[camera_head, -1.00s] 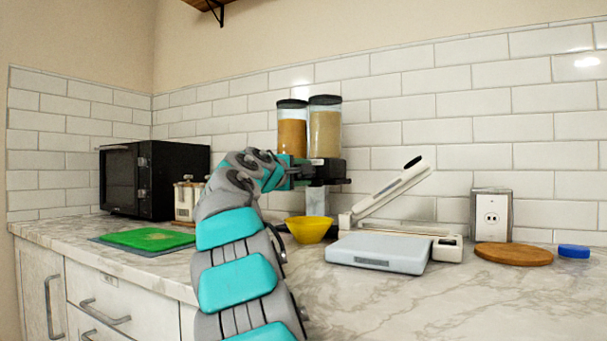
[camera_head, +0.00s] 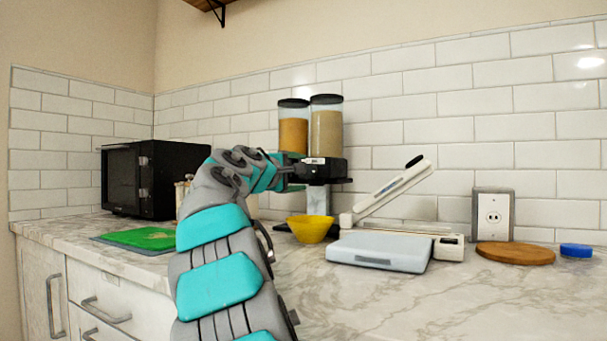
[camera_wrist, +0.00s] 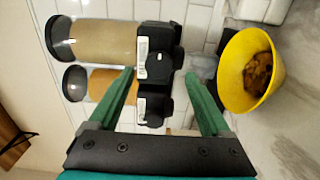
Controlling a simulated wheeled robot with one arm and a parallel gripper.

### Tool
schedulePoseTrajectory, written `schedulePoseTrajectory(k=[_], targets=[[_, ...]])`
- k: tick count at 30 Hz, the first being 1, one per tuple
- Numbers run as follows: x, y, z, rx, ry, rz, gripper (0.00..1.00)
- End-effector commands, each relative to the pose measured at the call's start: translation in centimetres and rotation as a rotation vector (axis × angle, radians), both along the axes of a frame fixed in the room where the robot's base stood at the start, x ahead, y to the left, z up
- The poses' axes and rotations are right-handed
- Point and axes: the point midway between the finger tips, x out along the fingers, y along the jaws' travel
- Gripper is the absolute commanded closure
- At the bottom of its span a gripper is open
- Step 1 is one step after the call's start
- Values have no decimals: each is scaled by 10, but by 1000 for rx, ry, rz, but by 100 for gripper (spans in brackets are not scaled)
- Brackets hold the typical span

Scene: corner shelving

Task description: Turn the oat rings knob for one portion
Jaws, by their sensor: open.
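A twin cereal dispenser has a tan-filled canister (camera_head: 326,130) on the right and an orange-brown canister (camera_head: 293,134) on the left. The labels are too small to read, so I cannot tell which holds oat rings. In the wrist view, turned sideways, the tan side's black knob (camera_wrist: 160,66) and the orange side's knob (camera_wrist: 153,107) face me. My gripper (camera_wrist: 160,74) is open, its green fingers on either side of the black knob housings. I cannot tell whether they touch a knob. A yellow bowl (camera_head: 311,229), holding brown pieces in the wrist view (camera_wrist: 258,72), stands by the dispenser's foot.
A pale flat box (camera_head: 380,252) and a white tilted-arm device (camera_head: 395,190) stand right of the bowl. A wooden board (camera_head: 515,254) and blue lid (camera_head: 575,250) lie further right. A black microwave (camera_head: 150,178) and green mat (camera_head: 140,238) are left. The front right counter is clear.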

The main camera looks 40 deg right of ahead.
Motion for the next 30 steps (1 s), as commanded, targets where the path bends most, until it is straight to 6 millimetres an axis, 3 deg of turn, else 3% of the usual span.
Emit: schedulePoseTrajectory(k=[3, 9, 30], targets=[[-7, 19, 2, -3, -4, 1, 18], [-12, 40, 0, -1, 0, 0, 18], [-9, 50, -2, 14, -18, 20, 18]])
